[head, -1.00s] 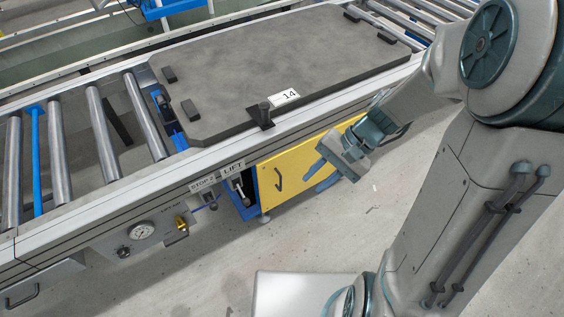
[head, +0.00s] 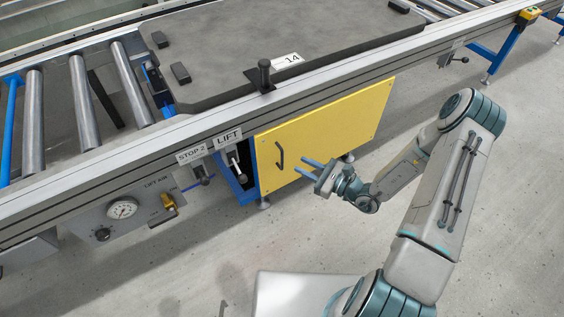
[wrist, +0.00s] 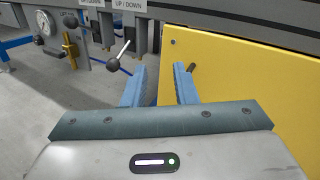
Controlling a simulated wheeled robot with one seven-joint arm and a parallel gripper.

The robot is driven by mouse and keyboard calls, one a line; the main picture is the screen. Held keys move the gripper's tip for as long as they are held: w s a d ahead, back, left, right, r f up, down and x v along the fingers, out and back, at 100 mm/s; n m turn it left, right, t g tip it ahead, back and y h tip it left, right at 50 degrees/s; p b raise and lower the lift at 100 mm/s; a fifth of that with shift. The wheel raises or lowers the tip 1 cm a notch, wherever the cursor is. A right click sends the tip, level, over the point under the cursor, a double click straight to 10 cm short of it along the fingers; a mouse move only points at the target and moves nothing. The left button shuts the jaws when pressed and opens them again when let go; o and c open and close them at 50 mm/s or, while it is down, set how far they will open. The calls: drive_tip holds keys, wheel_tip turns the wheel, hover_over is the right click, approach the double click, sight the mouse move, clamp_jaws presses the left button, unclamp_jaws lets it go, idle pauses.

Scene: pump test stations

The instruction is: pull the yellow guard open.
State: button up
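The yellow guard (head: 325,132) is a flat panel below the conveyor's side rail, and it looks closed. A dark vertical handle (head: 280,155) is near its left edge. My gripper (head: 308,167) is to the right of the handle, in front of the panel, with its blue fingers pointing left towards it. In the wrist view the two fingers (wrist: 160,88) stand apart with nothing between them. The guard (wrist: 250,75) fills the right side there, and a dark bit of the handle (wrist: 192,69) shows just beyond the right fingertip. No contact with the handle shows.
Left of the guard are the LIFT lever (head: 232,158) and the STOP 2 lever (head: 201,177). A gauge (head: 122,208) and a yellow valve (head: 168,202) sit further left. A dark plate (head: 230,62) lies on the conveyor above. The floor in front is clear.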

wheel_tip(320, 180, down, 8)
drive_tip(key=w+d+m+t+h+b, duration=0.2)
drive_tip(key=m+t+h, duration=0.1)
drive_tip(key=m+t, duration=0.15)
drive_tip(key=b, duration=0.4)
hover_over(282, 168)
drive_tip(key=shift+w+f+g, duration=0.1)
drive_tip(key=shift+w+g, duration=0.15)
drive_tip(key=shift+w, duration=0.05)
drive_tip(key=shift+c, duration=0.4)
clamp_jaws()
